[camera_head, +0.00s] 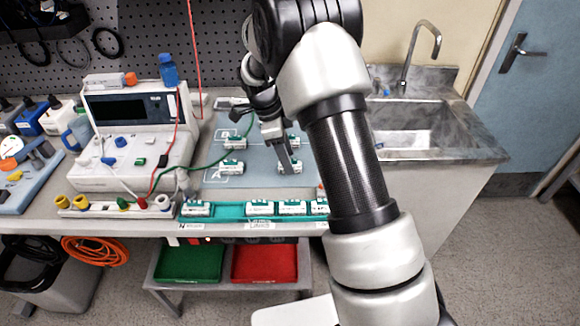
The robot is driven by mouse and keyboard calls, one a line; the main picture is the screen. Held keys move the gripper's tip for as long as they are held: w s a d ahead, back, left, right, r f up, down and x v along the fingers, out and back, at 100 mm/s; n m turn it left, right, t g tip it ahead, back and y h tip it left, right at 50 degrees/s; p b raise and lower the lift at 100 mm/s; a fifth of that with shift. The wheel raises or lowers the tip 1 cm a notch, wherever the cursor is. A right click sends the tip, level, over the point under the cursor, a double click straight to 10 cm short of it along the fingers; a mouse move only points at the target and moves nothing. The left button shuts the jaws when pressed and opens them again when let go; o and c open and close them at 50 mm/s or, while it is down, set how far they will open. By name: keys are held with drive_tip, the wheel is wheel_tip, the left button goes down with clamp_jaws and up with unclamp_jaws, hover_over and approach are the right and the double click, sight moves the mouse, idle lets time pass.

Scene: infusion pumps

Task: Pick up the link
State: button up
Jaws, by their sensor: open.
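Several small white-and-green units lie on the blue-grey mat (255,180). One unit (232,167) is at the mat's front left by the "A" mark, and another (235,142) is behind it near the "B" mark. My gripper (288,165) is open and points down at a third unit (297,167) at the front right of the mat. Its fingers partly hide that unit, and I cannot tell whether they touch it. One more unit (293,141) sits behind my gripper. No label readable here tells me which one is the link.
A green rack (232,211) with several similar units runs along the bench's front edge. A sink (410,125) is at the right. Green and red bins (265,262) are below.

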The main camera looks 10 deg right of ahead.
drive_tip(key=shift+d+f, duration=0.15)
drive_tip(key=shift+f, duration=0.55)
drive_tip(key=c, duration=1.1)
wheel_tip(320, 180, up, 10)
drive_tip(key=s+n+t+y+p, duration=0.1)
drive_tip(key=s+n+p, duration=0.1)
drive_tip(key=s+n, duration=0.2)
drive_tip(key=s+n+t+y+p, duration=0.1)
drive_tip(key=s+n+p, duration=0.2)
drive_tip(key=n, duration=0.6)
drive_tip(key=s+n+t+y+p, duration=0.1)
drive_tip(key=s+n+p, duration=0.1)
drive_tip(key=s+n, duration=0.3)
drive_tip(key=shift+n+t+p, duration=0.4)
drive_tip(key=shift+n, duration=0.7)
